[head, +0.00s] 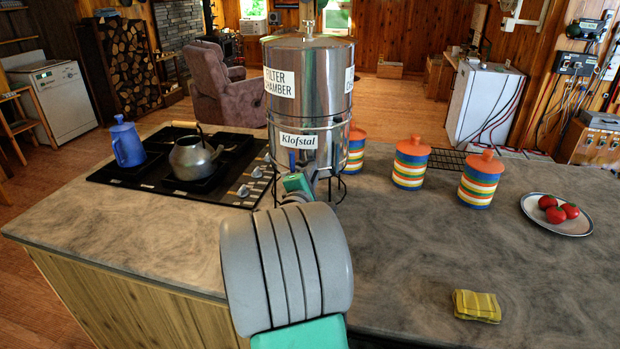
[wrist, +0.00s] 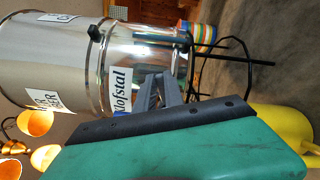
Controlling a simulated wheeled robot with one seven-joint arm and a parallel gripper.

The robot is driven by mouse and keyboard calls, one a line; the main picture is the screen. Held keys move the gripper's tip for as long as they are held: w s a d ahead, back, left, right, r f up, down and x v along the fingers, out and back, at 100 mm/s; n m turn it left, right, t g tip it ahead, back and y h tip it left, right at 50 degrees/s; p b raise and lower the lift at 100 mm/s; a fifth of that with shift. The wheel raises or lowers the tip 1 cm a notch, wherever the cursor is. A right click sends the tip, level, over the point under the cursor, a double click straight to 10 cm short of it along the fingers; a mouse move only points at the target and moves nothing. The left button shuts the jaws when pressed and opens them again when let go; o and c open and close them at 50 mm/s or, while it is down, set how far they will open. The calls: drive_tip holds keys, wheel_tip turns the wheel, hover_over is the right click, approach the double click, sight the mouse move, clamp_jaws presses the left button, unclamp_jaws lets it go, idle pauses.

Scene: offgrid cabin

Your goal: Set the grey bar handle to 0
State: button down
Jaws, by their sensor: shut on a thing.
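A steel water filter (head: 308,95) labelled Klofstal stands on a dark wire stand on the counter. It also fills the left of the wrist view (wrist: 60,60), which is turned sideways. My gripper (head: 304,173) is at the lower front of the filter, below the label. In the wrist view its grey fingers (wrist: 164,90) are close together beside the label. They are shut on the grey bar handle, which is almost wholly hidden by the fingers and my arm. I cannot read the handle's angle or any scale. A small blue part (head: 292,160) shows just above the gripper.
On the left, a black hob (head: 130,178) carries a grey kettle (head: 194,157) and a blue pot (head: 127,143). Striped canisters (head: 410,163) stand right of the filter. A plate (head: 578,227) of red fruit and a yellow cloth (head: 477,306) lie farther right. The counter's right front is mostly clear.

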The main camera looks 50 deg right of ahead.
drive_tip(key=shift+s+f+m+b, duration=0.1)
drive_tip(key=shift+f+m+b, duration=0.5)
drive_tip(key=shift+m+b, duration=0.55)
drive_tip(key=shift+s+f+m+b, duration=0.1)
drive_tip(key=shift+f+m+b, duration=0.45)
drive_tip(key=shift+m+b, duration=0.6)
drive_tip(key=c, duration=1.7)
unclamp_jaws()
drive_tip(key=shift+r, duration=0.1)
drive_tip(key=b+v, duration=0.2)
drive_tip(key=v, duration=0.5)
drive_tip(key=shift+s+a, duration=0.25)
drive_tip(key=shift+a, duration=0.1)
